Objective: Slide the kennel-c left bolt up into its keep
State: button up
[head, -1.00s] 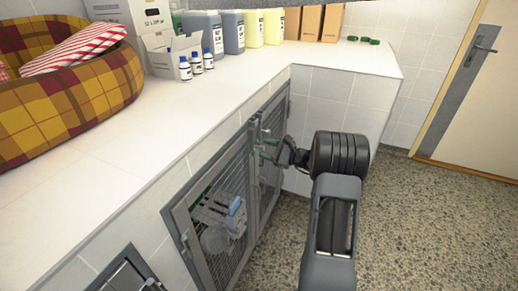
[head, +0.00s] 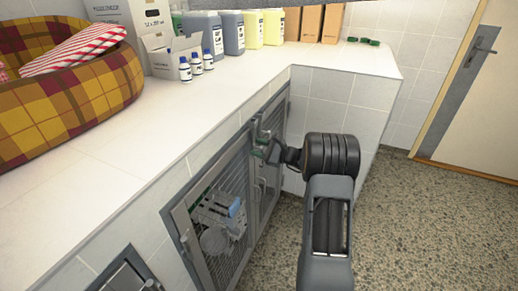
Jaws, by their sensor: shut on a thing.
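The mesh kennel doors sit in the tiled front under the white counter, with one mesh door (head: 218,225) nearer me and another (head: 268,185) beyond it. My gripper (head: 268,150) is at the bolt hardware near the top, where the two doors meet. It is shut on a bolt there, which is small and mostly hidden by the fingers. A green patch shows close to the fingertips. I cannot read any kennel letter, and I cannot tell how far the bolt sits in its keep.
The counter (head: 130,165) overhangs the doors and carries a plaid pet bed (head: 60,90), small bottles (head: 196,66) and jugs. A box with papers (head: 215,215) shows behind the nearer mesh. The speckled floor (head: 430,235) to the right is clear.

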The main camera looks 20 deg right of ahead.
grip_shut()
notch_tip(320, 180, up, 4)
jog(key=shift+f+p, duration=0.1)
jog(key=shift+p, duration=0.8)
jog(key=o, duration=0.6)
grip_release()
jog(key=shift+c, duration=0.2)
jog(key=shift+f, duration=0.1)
jog(key=v, duration=1.3)
jog(key=shift+s+d, duration=0.25)
jog(key=shift+s, duration=0.1)
